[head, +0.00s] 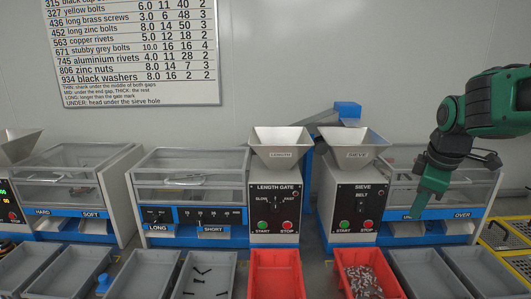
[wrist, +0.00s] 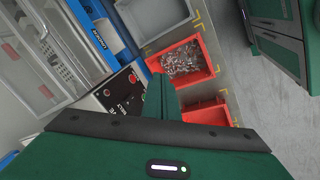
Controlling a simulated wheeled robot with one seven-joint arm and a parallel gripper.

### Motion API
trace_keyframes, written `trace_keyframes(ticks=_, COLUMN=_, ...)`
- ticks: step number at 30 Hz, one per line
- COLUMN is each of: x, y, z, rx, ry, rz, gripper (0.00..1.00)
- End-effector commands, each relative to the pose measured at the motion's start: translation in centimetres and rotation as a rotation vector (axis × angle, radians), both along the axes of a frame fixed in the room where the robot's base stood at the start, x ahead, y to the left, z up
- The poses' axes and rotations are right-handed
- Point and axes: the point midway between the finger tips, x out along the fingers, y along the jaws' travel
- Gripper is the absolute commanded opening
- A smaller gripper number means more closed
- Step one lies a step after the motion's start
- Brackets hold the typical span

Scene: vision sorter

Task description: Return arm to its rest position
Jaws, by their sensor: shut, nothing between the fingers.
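My green arm reaches in from the right in the head view. My gripper (head: 415,212) points down in front of the sieve machine (head: 356,205), near its right side, above the grey bins. In the wrist view my gripper (wrist: 160,95) shows as a narrow green shape at the middle of the picture. The fingers are together and hold nothing. A red bin (head: 368,274) full of small metal parts stands below and to the left of it; that bin also shows in the wrist view (wrist: 212,62).
A length gate machine (head: 276,205) stands left of the sieve. A row of bins runs along the front, with a second red bin (head: 276,272) and a grey bin (head: 205,274) holding a few dark screws. A yellow-framed grating (head: 507,234) is at the right. A chart (head: 135,50) hangs on the wall.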

Motion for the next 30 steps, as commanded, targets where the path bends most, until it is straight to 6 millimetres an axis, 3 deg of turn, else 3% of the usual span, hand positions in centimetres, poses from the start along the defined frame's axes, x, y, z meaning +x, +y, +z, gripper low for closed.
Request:
trace_keyframes(ticks=1, x=-2.6, y=-0.9, z=-0.7, rx=0.032, ry=0.019, rz=-0.129, gripper=0.0)
trace_keyframes(ticks=9, x=-15.4, y=-3.2, z=-4.9, rx=0.185, ry=0.124, rz=-0.849, gripper=0.0)
trace_keyframes(ticks=15, x=-22.3, y=-3.0, z=-7.5, rx=0.247, ry=0.181, rz=-1.26, gripper=0.0)
trace_keyframes(ticks=21, x=-25.0, y=-2.7, z=-8.6, rx=0.265, ry=0.205, rz=-1.428, gripper=0.0)
trace_keyframes(ticks=30, x=-25.1, y=-2.6, z=-8.6, rx=0.266, ry=0.205, rz=-1.437, gripper=0.0)
